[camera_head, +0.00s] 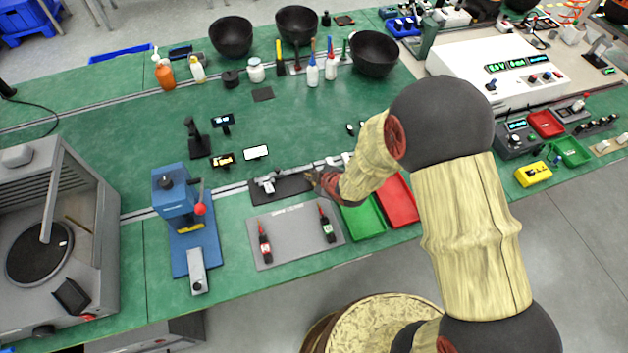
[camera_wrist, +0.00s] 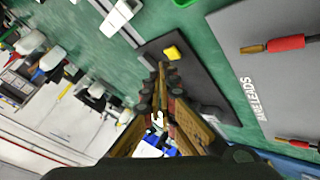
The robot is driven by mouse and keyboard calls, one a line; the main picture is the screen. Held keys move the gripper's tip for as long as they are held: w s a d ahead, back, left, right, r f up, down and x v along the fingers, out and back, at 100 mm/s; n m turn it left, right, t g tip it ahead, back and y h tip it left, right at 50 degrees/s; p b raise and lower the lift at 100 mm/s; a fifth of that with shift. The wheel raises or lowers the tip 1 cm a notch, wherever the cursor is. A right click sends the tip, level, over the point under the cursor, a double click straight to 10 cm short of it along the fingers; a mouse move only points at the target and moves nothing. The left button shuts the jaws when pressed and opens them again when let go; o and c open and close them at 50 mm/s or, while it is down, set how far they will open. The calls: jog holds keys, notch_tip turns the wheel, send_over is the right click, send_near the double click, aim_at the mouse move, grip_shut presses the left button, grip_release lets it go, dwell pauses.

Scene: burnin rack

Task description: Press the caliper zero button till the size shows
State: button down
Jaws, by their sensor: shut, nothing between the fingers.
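A dark pad (camera_head: 290,187) lies on the green bench, and a small silver tool (camera_head: 267,183) rests at its left end. This tool looks like the caliper, but its display and zero button are too small to make out. My gripper (camera_head: 318,180) is over the right end of the pad, right of the silver tool. My fingers hide part of the pad. I cannot tell whether they touch anything.
Green (camera_head: 361,221) and red (camera_head: 400,203) trays stand to the right. A blue press (camera_head: 178,205) stands at the left. Small display devices (camera_head: 256,153) lie behind the pad.

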jog(key=shift+r, duration=0.1)
jog(key=shift+r+p, duration=1.65)
jog(key=shift+r, duration=0.8)
